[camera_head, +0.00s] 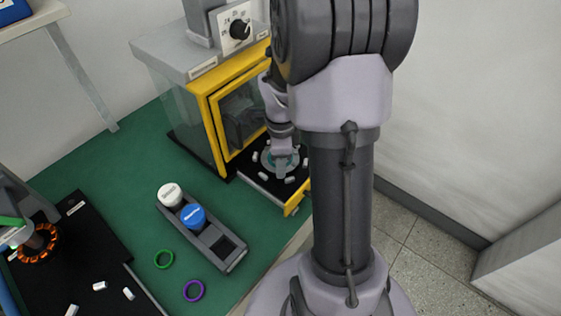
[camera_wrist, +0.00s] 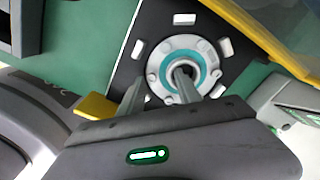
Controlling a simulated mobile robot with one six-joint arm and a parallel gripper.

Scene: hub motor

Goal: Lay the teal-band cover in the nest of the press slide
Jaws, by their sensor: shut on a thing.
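The teal-band cover (camera_wrist: 203,62) is a pale grey disc with a teal ring around its centre and round bosses near its rim. In the head view the cover (camera_head: 267,160) is over the black press slide (camera_head: 262,185), which is pulled out of the yellow-framed press. White blocks of the nest (camera_wrist: 197,46) surround the cover in the wrist view. My gripper (camera_wrist: 157,84) is shut on the cover, one finger at its centre and the other by its rim. It also shows in the head view (camera_head: 282,166). I cannot tell whether the cover touches the slide.
The press (camera_head: 205,85) with its yellow door frame stands behind the slide. A grey holder (camera_head: 226,248) carries a white-topped and a blue-topped container. A black board (camera_head: 85,240) lies left.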

